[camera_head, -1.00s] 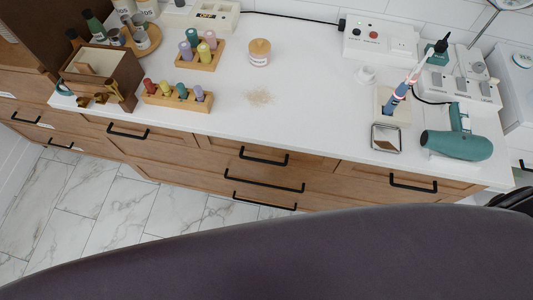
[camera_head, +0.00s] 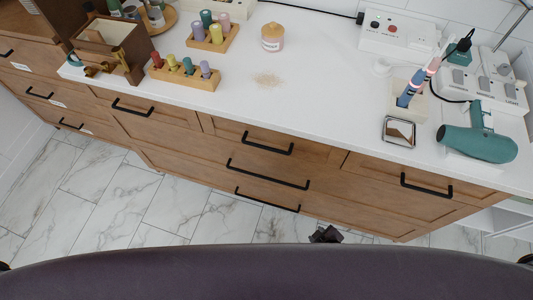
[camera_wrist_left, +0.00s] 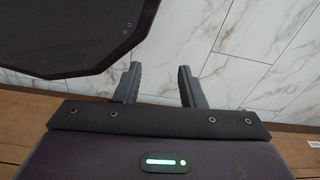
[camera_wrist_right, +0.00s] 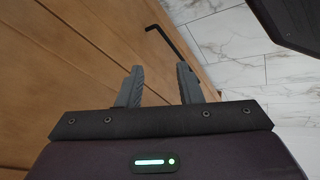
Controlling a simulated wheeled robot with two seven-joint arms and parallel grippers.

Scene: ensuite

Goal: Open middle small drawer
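The middle small drawer (camera_head: 300,151) is in the top row of the wooden cabinet in the head view. Its black bar handle (camera_head: 267,143) is free, and the drawer looks shut. My right gripper (camera_wrist_right: 158,88) is open and empty beside wooden fronts. A black bar handle (camera_wrist_right: 170,42) lies beyond its fingertips; I cannot tell which drawer it belongs to. My left gripper (camera_wrist_left: 159,82) is open and empty, with floor tiles beyond it. In the head view a small dark gripper part (camera_head: 326,234) shows below the cabinet; I cannot tell which arm it is.
Longer drawers with black handles (camera_head: 268,174) lie below. Small drawers flank it, with a left handle (camera_head: 132,107) and a right handle (camera_head: 426,185). The white counter (camera_head: 330,100) holds a mirror (camera_head: 398,131), a teal hair dryer (camera_head: 480,144) and a jar (camera_head: 272,38). The marble floor (camera_head: 180,215) is clear.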

